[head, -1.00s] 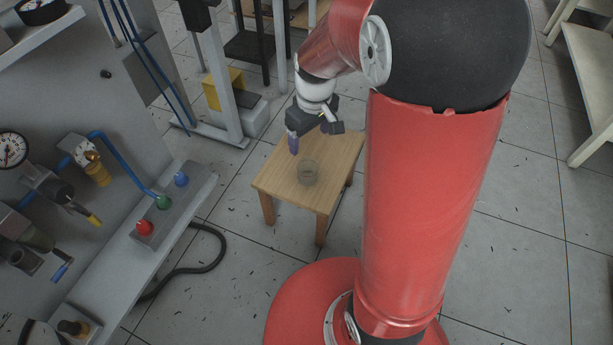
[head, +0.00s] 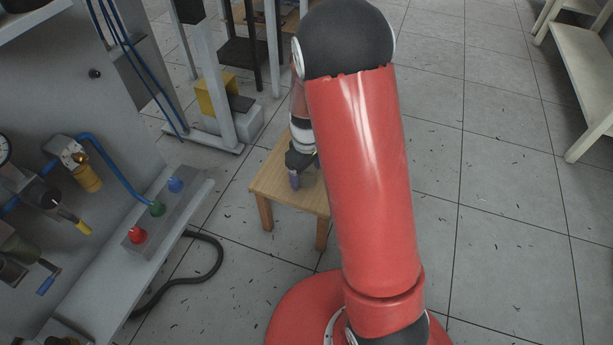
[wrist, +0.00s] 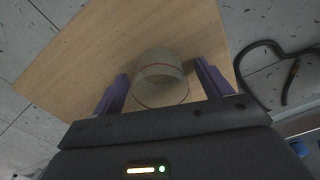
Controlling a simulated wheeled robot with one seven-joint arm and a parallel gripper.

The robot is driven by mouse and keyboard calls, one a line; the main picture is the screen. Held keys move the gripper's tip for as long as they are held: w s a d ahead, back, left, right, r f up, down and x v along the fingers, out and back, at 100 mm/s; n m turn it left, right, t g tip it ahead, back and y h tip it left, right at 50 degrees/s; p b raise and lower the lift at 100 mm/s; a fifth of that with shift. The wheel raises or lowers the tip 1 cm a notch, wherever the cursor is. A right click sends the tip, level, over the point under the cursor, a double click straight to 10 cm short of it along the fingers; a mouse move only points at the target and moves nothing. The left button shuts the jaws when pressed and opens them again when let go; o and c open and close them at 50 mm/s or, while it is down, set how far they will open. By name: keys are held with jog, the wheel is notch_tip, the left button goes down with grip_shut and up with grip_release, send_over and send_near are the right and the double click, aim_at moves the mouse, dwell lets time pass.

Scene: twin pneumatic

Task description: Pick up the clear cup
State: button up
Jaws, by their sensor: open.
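The clear cup (wrist: 161,78) is in the wrist view, on the wooden stool (wrist: 75,62). It shows between the two purple fingers of my gripper (wrist: 162,85), with a gap visible on each side. The gripper is open and holds nothing. In the head view my gripper (head: 296,180) is low over the stool (head: 278,187), and the cup is hidden there behind my arm and gripper.
A grey panel (head: 90,150) with valves and a box of red, green and blue buttons (head: 157,208) stands at the left. A black hose (head: 205,262) lies on the floor beside it. A pale shelf (head: 585,85) is at the far right. The floor between is clear.

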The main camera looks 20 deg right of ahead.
jog(key=shift+f, duration=0.15)
jog(key=shift+c, duration=0.5)
jog(key=c, duration=1)
